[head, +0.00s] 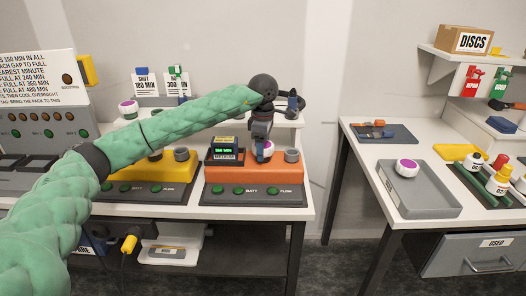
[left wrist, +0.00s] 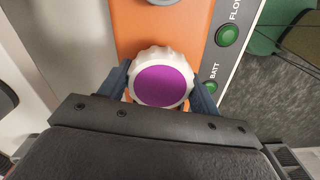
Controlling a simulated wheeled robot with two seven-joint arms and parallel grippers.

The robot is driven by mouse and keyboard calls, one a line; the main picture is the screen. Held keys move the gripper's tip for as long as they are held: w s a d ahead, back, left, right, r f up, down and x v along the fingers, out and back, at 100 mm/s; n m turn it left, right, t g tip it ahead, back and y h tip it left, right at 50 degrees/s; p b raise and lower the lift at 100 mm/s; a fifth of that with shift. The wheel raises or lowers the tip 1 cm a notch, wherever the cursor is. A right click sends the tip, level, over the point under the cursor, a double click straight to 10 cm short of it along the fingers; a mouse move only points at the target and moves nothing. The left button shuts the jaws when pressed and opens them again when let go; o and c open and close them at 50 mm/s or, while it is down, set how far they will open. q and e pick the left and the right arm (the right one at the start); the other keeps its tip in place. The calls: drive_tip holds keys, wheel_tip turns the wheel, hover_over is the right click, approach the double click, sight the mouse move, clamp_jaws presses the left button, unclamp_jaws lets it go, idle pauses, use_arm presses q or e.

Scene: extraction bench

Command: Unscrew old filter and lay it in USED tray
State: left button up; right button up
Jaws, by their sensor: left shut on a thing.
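The filter, a white knurled cap with a purple top (left wrist: 161,86), sits on the orange unit and shows small in the head view (head: 265,149). My left gripper (head: 263,153) points down over it. In the left wrist view its two blue fingers (left wrist: 160,92) are closed on opposite sides of the cap. The filter's lower part is hidden, so I cannot tell whether it is still threaded in. A grey tray (head: 440,203) on the right bench holds another white cap with a purple top (head: 407,167). A USED label (head: 494,242) is on a grey drawer front below that bench.
The orange unit (head: 218,189) has green buttons, a small display (head: 224,149) and a grey knob (head: 291,155). A yellow unit (head: 160,176) stands left of it. A gap of floor separates the benches. Bottles (head: 499,180) stand right of the tray.

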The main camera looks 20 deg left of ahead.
use_arm(q)
drive_tip(key=n, duration=0.7)
drive_tip(key=shift+n, duration=0.4)
drive_tip(key=n, duration=0.7)
drive_tip(key=o, duration=1.1)
